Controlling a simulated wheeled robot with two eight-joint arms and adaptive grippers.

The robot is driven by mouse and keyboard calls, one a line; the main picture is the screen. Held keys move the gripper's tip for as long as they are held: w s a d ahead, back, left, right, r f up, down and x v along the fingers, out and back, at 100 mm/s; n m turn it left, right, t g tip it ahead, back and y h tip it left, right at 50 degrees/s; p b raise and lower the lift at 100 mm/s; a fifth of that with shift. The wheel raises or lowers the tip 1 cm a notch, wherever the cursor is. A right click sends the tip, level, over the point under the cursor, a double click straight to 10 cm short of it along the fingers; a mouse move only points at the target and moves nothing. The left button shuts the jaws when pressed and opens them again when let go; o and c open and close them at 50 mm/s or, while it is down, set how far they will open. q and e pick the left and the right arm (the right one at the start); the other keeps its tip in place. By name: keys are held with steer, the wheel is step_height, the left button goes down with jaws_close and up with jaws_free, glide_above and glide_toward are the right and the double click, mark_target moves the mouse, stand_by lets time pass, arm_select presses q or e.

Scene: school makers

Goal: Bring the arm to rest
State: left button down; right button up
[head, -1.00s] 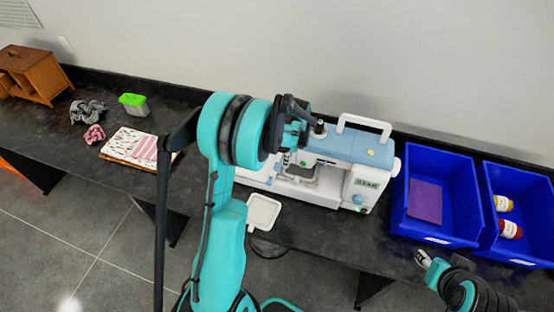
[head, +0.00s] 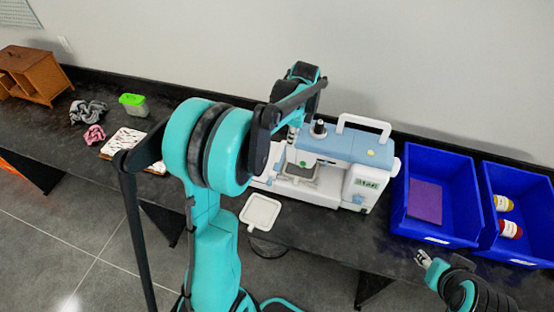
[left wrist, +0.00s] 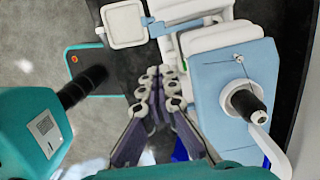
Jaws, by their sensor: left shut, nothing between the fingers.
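My left arm rises through the middle of the head view and bends over the sewing machine's left end. My left gripper (left wrist: 160,85) is shut and empty, with its fingers side by side in the left wrist view. There it hangs beside the white and blue sewing machine (left wrist: 235,85), which also stands on the bench in the head view (head: 355,150). In the head view the left fingers are mostly hidden behind my arm. My right gripper (head: 423,259) is low at the right, in front of the bench; its opening is too small to tell.
A white square frame (head: 261,212) sticks out at the bench's front edge. Two blue bins, left (head: 440,235) and right (head: 490,240), stand at the right. A green-lidded box (head: 134,104), cloths and a wooden cabinet (head: 35,72) are at the left of the dark bench (head: 60,130).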

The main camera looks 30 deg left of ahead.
stand_by(0.3)
arm_select(q)
steer(key=s+d+f+n+t+b, duration=0.2)
steer(key=s+d+f+n+b, duration=0.1)
steer(key=s+d+n+b, duration=0.1)
steer(key=s+d+f+n+t+b, duration=0.3)
steer(key=s+n+b, duration=0.3)
steer(key=s, duration=0.3)
steer(key=s+d+f+n+t+h+b, duration=0.1)
steer(key=s+d+f+n+t+b, duration=0.1)
steer(key=s+d+f+n+b, duration=0.2)
steer(key=s+d+n+b, duration=0.1)
steer(key=s, duration=0.1)
steer(key=shift+s+f+n+b, duration=0.3)
steer(key=shift+f+n+b, duration=0.05)
steer(key=shift+n, duration=0.05)
